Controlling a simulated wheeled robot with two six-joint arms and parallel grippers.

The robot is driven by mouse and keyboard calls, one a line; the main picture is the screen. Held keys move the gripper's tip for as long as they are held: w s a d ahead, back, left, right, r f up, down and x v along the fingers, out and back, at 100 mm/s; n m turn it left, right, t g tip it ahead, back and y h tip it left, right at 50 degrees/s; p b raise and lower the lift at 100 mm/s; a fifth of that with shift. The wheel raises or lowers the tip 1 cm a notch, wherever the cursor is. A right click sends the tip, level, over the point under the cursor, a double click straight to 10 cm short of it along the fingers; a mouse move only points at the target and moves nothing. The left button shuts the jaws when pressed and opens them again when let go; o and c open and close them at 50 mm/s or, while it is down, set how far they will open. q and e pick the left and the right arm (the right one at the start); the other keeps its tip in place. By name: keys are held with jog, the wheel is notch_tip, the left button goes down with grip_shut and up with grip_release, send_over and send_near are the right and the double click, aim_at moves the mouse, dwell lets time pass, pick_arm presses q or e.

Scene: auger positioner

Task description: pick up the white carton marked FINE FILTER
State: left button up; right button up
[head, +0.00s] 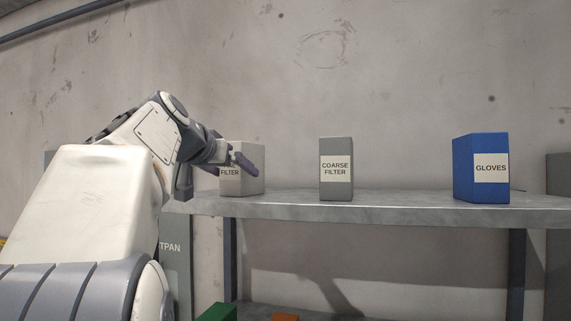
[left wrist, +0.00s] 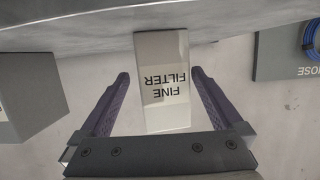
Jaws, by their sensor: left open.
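The white carton marked FINE FILTER (head: 254,181) stands on the left part of the grey shelf (head: 380,206), partly hidden by my left gripper (head: 240,160). In the head view only the word FILTER shows on its label. In the left wrist view the whole label of the carton (left wrist: 162,108) shows upside down. My left gripper (left wrist: 157,95) is open there, with one purple finger on each side of the carton and a gap visible on both sides. My right gripper is in neither view.
A grey COARSE FILTER carton (head: 336,185) and a blue GLOVES box (head: 480,150) stand farther right on the shelf, with clear room between. Below are a green item (head: 218,312) and an orange item (head: 285,317). A blue hose (left wrist: 312,40) shows in the wrist view.

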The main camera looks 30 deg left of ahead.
pick_arm(q)
jog(key=p+x, duration=0.1)
jog(key=x, duration=0.1)
jog(key=shift+w+a, duration=0.15)
jog(key=shift+w, duration=0.15)
jog(key=shift+w+f, duration=0.25)
jog(key=shift+w, duration=0.1)
jog(key=c, duration=1.5)
jog(key=shift+r, duration=0.1)
jog(key=shift+c, duration=0.3)
jog(key=shift+r, duration=0.1)
